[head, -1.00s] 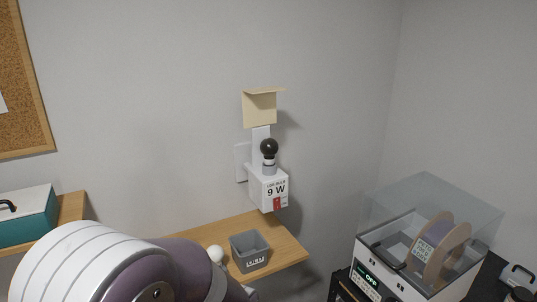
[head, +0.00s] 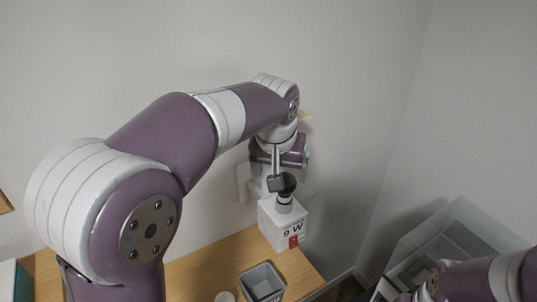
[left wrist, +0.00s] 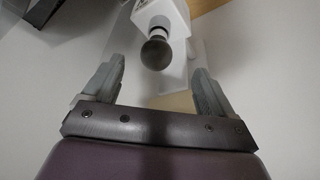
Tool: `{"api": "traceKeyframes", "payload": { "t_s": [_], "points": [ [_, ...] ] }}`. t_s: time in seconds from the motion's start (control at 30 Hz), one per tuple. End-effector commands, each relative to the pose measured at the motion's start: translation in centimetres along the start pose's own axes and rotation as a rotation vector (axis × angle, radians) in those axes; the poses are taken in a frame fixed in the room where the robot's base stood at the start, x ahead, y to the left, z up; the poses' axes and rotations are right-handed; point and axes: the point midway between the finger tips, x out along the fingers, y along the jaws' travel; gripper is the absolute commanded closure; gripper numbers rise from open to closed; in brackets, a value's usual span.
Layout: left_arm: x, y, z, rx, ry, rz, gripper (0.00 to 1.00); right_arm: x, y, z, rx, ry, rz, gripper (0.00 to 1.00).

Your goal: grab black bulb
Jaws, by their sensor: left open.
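In the left wrist view the dark round bulb (left wrist: 156,53) lies beyond the fingertips, roughly centred between the fingers. My left gripper (left wrist: 160,76) is open and nothing is between its fingers. Part of my right arm shows at the lower right of the head view, but its gripper is not visible.
A wooden shelf (head: 205,262) below the box holds a grey bin (head: 262,282) and a pale round object (head: 224,297). The wall is directly behind the box.

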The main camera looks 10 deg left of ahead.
Motion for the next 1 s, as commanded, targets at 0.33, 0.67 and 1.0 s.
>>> {"api": "traceKeyframes", "payload": {
  "t_s": [0.33, 0.67, 1.0],
  "points": [
    [5.5, 0.3, -0.2, -0.003, 0.009, 0.001, 0.14, 5.2, 0.0, 0.7, 0.000, -0.001, 0.000, 1.00],
    [9.4, 0.2, -0.7, -0.002, 0.003, 0.000, 0.14, 3.8, 0.0, 0.5, 0.000, 0.000, 0.000, 1.00],
    [11.9, 0.2, -0.7, -0.002, 0.010, 0.001, 0.14, 3.4, 0.0, 0.4, 0.000, 0.000, 0.000, 1.00]
  ]
}}
